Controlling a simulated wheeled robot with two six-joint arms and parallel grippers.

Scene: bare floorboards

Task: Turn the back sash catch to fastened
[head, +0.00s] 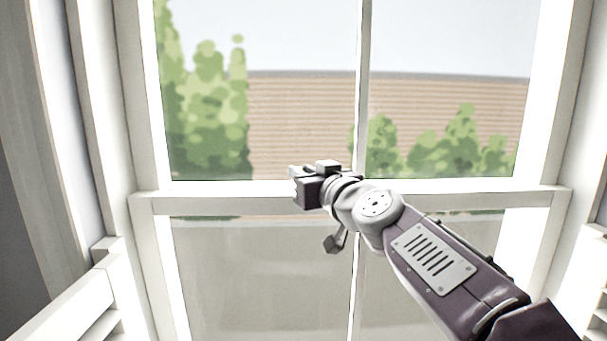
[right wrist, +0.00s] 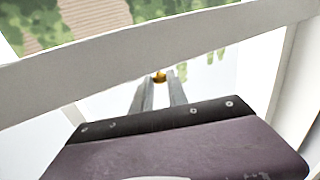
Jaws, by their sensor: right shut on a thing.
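The sash catch (right wrist: 160,76) shows in the right wrist view as a small brass-coloured piece between the tips of my right gripper (right wrist: 160,84). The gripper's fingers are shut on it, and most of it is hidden. In the head view my right gripper (head: 298,182) is at the window's meeting rail (head: 440,196), left of the middle bar. There the catch is hidden behind the gripper, so I cannot tell which way its lever points. My left gripper is not in view.
The tall white sash window has a vertical glazing bar (head: 362,90) and white side frames. White slatted pieces (head: 85,295) stand at the lower left, with more at the lower right (head: 588,270). Trees and a brick wall show beyond the glass.

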